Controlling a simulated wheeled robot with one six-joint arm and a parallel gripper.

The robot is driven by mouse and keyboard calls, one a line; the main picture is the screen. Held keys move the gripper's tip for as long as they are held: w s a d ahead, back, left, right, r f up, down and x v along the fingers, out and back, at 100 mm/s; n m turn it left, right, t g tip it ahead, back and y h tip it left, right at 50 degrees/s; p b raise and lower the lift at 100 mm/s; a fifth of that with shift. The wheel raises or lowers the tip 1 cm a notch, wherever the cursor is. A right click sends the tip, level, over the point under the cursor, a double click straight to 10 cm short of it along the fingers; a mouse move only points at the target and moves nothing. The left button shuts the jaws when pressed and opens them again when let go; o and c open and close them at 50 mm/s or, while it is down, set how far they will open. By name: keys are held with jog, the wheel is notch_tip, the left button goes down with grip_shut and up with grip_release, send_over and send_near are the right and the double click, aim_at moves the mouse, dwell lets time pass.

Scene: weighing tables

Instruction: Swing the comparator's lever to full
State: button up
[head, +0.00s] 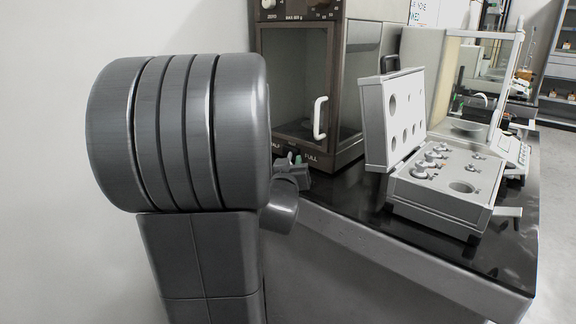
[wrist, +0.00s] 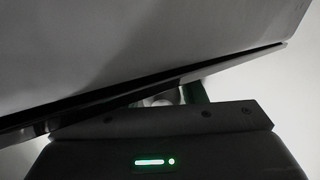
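The comparator (head: 345,95) is a tall dark cabinet with a glass door and a white door handle (head: 320,117), left of centre in the head view. Labels reading HALF and FULL show on its lower front edge. My gripper (head: 295,162) is at that edge, close to the labels, partly hidden behind my arm. The lever cannot be made out clearly there; I cannot tell its position or whether my gripper touches it. In the wrist view, a small pale rounded shape (wrist: 162,98) shows just beyond my gripper's dark body, under a large grey surface. The fingers' opening is not clear.
An open grey weight case (head: 445,205) with several metal weights stands on the black-topped table (head: 475,250) to the right. A glass-shielded balance (head: 470,125) stands behind it. The table's front edge runs below my gripper. A pale wall is on the left.

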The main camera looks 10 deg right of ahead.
jog(key=shift+o, duration=0.9)
jog(key=p+v, duration=0.3)
jog(key=v, duration=1)
jog(key=shift+s, duration=0.4)
jog(key=b+x, duration=0.3)
jog(key=x, duration=1)
jog(key=shift+w, duration=0.5)
jog(key=shift+a, duration=0.1)
